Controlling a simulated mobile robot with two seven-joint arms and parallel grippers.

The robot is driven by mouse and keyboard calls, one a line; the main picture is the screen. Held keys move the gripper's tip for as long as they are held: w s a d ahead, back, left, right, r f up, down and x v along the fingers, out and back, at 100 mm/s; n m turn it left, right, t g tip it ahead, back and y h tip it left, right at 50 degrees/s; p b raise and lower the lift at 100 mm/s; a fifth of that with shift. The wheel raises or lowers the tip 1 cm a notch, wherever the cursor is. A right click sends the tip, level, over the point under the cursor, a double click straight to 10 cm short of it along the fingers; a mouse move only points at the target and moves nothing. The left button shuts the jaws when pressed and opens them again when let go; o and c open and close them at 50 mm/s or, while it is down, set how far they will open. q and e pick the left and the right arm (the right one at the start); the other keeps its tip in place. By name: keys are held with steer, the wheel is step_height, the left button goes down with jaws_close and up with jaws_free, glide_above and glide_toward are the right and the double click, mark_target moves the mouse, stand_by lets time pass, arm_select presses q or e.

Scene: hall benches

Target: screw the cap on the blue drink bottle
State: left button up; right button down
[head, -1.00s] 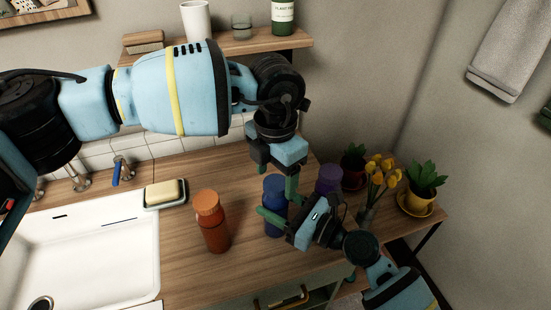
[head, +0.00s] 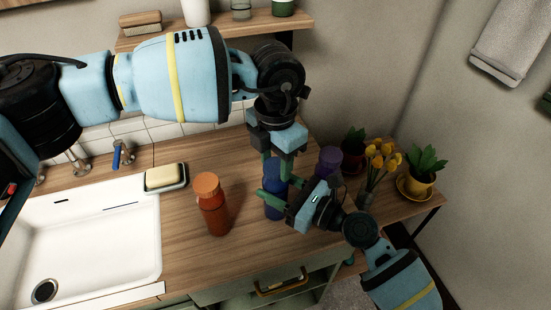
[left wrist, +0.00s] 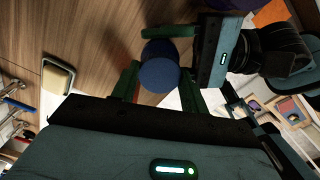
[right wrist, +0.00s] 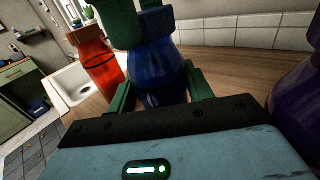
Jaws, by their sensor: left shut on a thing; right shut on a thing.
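The blue drink bottle (head: 273,212) stands upright on the wooden counter, right of the orange bottle. My right gripper (head: 276,204) is shut around its body from the right side; the right wrist view shows the blue body (right wrist: 157,78) between the green fingers. My left gripper (head: 276,176) points down from above and is shut on the blue cap (left wrist: 160,74), with one finger on each side. The cap is at the bottle's mouth, in line with it. Fingers hide part of the neck, so I cannot tell how far it is threaded.
An orange bottle (head: 212,210) stands to the left, beside the white sink (head: 130,255). A purple bottle (head: 329,161) is close behind on the right. Potted plants (head: 420,185) and yellow flowers (head: 381,157) stand at the right end. A soap dish (head: 180,184) lies near the tap.

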arm_select(q)
steer(key=o, duration=1.1)
steer(key=shift+o, duration=0.2)
step_height(320, 180, up, 12)
arm_select(e)
steer(key=c, duration=0.5)
jaws_free()
